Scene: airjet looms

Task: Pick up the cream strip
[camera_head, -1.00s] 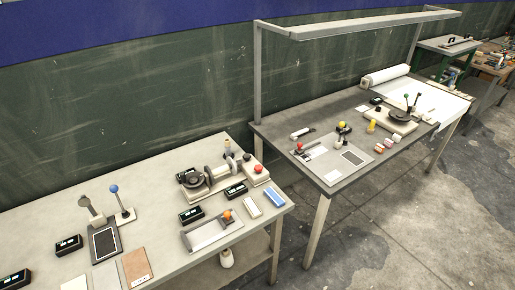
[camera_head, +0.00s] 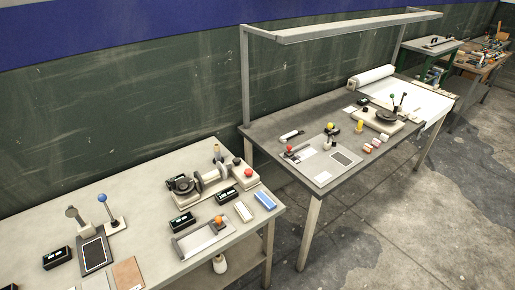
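A small cream strip-like block (camera_head: 243,211) lies on the near grey table (camera_head: 150,178), close to its right end. It lies just left of a similar blue block (camera_head: 265,200), with a narrow gap between them. To its left is a shallow metal tray (camera_head: 203,240) with an orange knob (camera_head: 218,220). Small pale and pinkish blocks (camera_head: 368,148) lie on the far table; they are too small to tell whether one is a cream strip. Neither of my grippers is in view.
A lever with a blue ball (camera_head: 102,197), black display boxes (camera_head: 182,223) and a cream-based device (camera_head: 200,184) crowd the near table. The far table (camera_head: 275,132) has an overhead shelf (camera_head: 350,26). Concrete floor (camera_head: 385,225) is open at the right.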

